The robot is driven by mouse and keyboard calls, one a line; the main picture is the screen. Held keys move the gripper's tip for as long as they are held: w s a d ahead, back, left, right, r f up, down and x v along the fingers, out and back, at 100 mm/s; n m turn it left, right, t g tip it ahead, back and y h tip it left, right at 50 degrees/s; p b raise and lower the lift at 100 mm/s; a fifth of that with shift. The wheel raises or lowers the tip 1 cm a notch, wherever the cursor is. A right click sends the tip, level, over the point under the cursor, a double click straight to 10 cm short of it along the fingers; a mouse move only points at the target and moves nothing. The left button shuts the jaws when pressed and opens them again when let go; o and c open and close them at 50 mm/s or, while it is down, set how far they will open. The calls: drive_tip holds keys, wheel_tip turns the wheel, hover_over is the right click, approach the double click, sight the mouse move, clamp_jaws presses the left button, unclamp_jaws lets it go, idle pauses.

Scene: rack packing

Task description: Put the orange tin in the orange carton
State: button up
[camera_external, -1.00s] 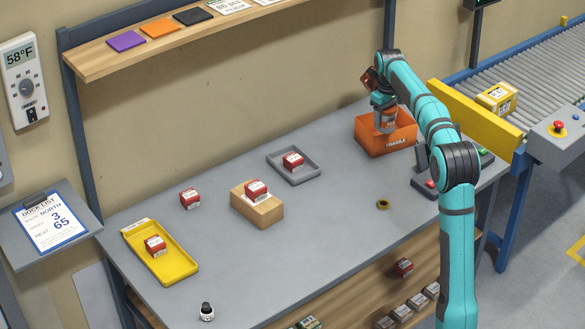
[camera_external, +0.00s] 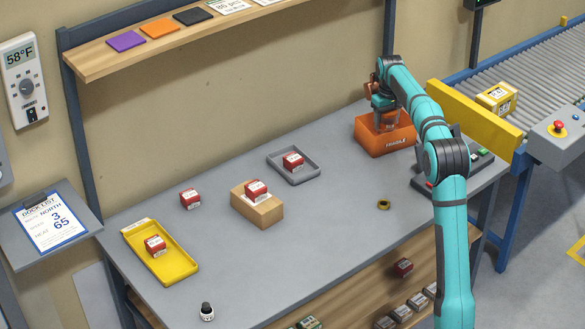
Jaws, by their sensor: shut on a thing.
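The orange carton (camera_external: 395,143), marked FRAGILE, stands open at the far right of the grey table. My gripper (camera_external: 387,116) points down at the carton's opening and is shut on the orange tin. The tin is low, at or inside the opening; the jaws and the carton's front wall hide most of it. I cannot tell whether the tin touches the carton's floor.
Red boxes sit on the table (camera_external: 190,198), on a cardboard box (camera_external: 258,212), in a grey tray (camera_external: 293,177) and in a yellow tray (camera_external: 178,268).

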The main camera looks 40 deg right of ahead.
sight(386, 131)
drive_tip(key=shift+f, duration=2)
drive_tip(key=shift+f, duration=0.25)
drive_tip(key=o, duration=1.3)
drive_tip(key=shift+f, duration=0.15)
drive_tip(key=shift+c, duration=0.2)
wheel_tip(386, 131, up, 13)
drive_tip(key=shift+f, duration=0.15)
